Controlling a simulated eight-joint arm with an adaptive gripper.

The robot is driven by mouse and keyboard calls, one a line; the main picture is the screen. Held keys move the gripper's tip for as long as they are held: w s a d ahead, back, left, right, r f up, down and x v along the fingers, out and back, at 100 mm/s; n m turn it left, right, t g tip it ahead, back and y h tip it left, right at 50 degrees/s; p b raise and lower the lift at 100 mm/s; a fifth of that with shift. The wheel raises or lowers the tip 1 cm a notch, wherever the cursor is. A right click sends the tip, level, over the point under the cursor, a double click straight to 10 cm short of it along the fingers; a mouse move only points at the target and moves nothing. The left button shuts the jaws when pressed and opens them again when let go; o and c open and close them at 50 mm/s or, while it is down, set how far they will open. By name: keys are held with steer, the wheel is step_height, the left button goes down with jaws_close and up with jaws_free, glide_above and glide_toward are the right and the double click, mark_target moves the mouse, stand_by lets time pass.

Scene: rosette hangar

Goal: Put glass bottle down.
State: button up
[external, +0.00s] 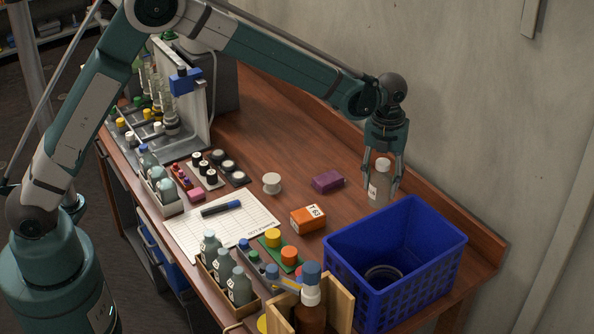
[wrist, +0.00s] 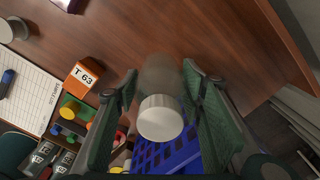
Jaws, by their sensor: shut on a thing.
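The glass bottle (external: 380,185) is clear to greyish with a white cap and a pale label. My gripper (external: 384,170) is shut on it near the back right of the table, beyond the blue crate. The bottle looks upright. In the wrist view the bottle's white cap (wrist: 160,118) faces the camera, between the two green finger pads of my gripper (wrist: 160,95). Its base is against brown wood in both views; I cannot tell whether it touches the table.
The blue crate (external: 345,262) stands just in front of the bottle with a dark ring inside. An orange box (external: 308,219) and a purple block (external: 328,181) lie to the left. The wall is close behind. Bare wood (external: 290,155) lies left of the bottle.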

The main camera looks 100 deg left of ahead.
steer(key=s+a+n, duration=0.4)
steer(key=s+a, duration=2.8)
steer(key=shift+s+a+r+n, duration=0.15)
steer(key=shift+s+a+n, duration=0.15)
steer(key=shift+s, duration=0.05)
step_height(320, 180, down, 6)
steer(key=shift+f, duration=0.2)
steer(key=shift+f, duration=1.8)
steer(key=shift+f, duration=0.1)
